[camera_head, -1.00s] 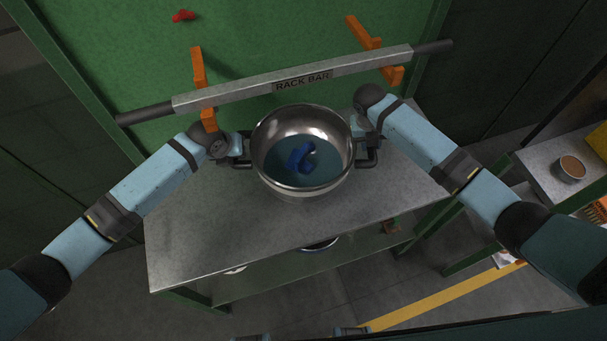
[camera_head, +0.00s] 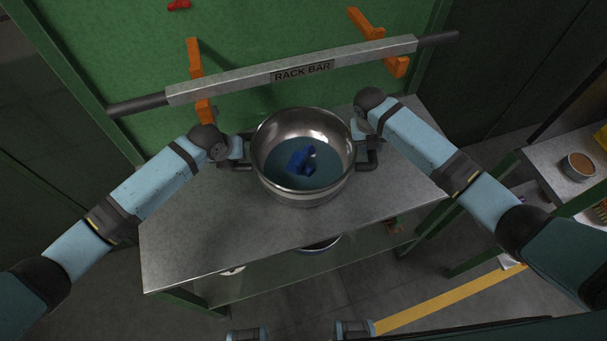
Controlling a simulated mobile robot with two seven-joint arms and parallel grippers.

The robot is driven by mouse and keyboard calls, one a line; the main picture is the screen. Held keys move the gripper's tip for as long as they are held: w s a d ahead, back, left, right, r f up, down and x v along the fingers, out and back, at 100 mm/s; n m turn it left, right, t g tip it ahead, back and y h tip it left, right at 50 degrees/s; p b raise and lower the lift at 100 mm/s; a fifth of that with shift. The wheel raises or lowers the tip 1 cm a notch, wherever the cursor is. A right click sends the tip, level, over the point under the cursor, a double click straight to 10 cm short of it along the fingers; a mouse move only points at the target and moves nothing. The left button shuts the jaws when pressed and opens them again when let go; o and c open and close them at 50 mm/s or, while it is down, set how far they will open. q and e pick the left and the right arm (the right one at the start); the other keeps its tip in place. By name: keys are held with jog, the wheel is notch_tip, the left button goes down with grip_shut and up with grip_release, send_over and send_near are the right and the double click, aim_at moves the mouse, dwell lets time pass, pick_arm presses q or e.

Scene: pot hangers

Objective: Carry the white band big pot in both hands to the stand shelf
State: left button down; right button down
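The big pot (camera_head: 305,193) is a round steel pot with a pale band around its outside. It is in the middle of the head view, over the grey table top. A blue object (camera_head: 301,160) lies inside it. My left gripper (camera_head: 243,150) is at the pot's left handle and my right gripper (camera_head: 359,147) is at its right handle. Both appear closed around the dark handles, though the fingers are partly hidden. I cannot tell whether the pot touches the table. The stand's lower shelf (camera_head: 350,262) shows below the table top (camera_head: 190,235).
A rack bar (camera_head: 235,81) on orange brackets (camera_head: 195,60) spans the green panel behind the pot. A side bench (camera_head: 550,165) at the right holds a small bowl (camera_head: 578,167). Other pots (camera_head: 320,245) sit below the table top. The table's front left is clear.

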pick_arm(q)
jog(key=shift+w+f+b, duration=0.15)
jog(key=shift+f+b, duration=0.45)
pick_arm(e)
jog(key=shift+w+f, duration=0.1)
jog(key=shift+f, duration=0.55)
pick_arm(q)
jog(key=c, duration=1.1)
grip_release()
jog(key=shift+c, duration=0.2)
pick_arm(e)
jog(key=c, duration=1.1)
grip_release()
jog(key=shift+c, duration=0.2)
pick_arm(q)
jog(key=shift+o, duration=1.3)
jog(key=shift+s, duration=0.2)
pick_arm(e)
jog(key=shift+o, duration=1.3)
jog(key=shift+s+r, duration=0.1)
jog(key=shift+s, duration=0.1)
pick_arm(q)
jog(key=shift+r, duration=0.1)
